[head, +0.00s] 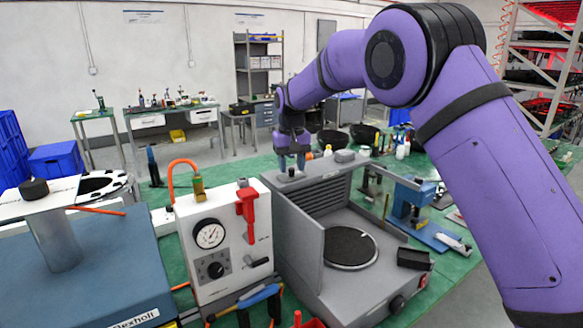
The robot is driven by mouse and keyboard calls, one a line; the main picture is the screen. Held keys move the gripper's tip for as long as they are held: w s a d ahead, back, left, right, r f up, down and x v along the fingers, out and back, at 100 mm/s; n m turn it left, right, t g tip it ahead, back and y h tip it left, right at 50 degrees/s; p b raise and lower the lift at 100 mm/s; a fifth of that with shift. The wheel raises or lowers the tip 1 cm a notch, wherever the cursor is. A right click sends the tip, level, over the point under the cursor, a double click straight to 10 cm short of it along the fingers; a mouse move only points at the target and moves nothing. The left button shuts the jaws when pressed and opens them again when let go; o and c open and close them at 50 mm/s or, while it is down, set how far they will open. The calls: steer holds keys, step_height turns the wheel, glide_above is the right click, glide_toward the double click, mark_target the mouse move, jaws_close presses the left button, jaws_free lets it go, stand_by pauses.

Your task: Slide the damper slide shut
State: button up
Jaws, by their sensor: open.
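A grey bench unit (365,283) stands in the middle, with a raised back housing, vent slats and a round dark plate (350,247). What appears to be the damper slide (290,176) is a flat piece with a small dark knob on top of the housing, near its left end. My gripper (291,164) points down over this knob from behind the purple arm. Its fingers are open and very close to the knob; I cannot tell whether they touch it. The fingers partly hide the knob, and the slide's travel is hard to make out.
A white gauge box (222,245) with a red lever stands left of the unit. A blue clamp fixture (408,205) and bottles stand to the right. A blue machine (90,270) fills the left front.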

mark_target(310, 172)
steer(key=shift+f, duration=0.45)
jaws_close()
steer(key=shift+w+d+r, duration=0.1)
steer(key=shift+w+d, duration=0.5)
steer(key=shift+d, duration=0.3)
steer(key=shift+w+d+f, duration=0.1)
steer(key=shift+w+d, duration=0.45)
steer(key=shift+d, duration=0.3)
steer(key=shift+w+d+r, duration=0.1)
steer(key=shift+w+d, duration=0.5)
steer(key=shift+d, duration=0.3)
jaws_free()
steer(key=shift+d, duration=0.1)
steer(key=shift+r, duration=0.1)
step_height(310, 172, up, 10)
steer(key=shift+r, duration=0.25)
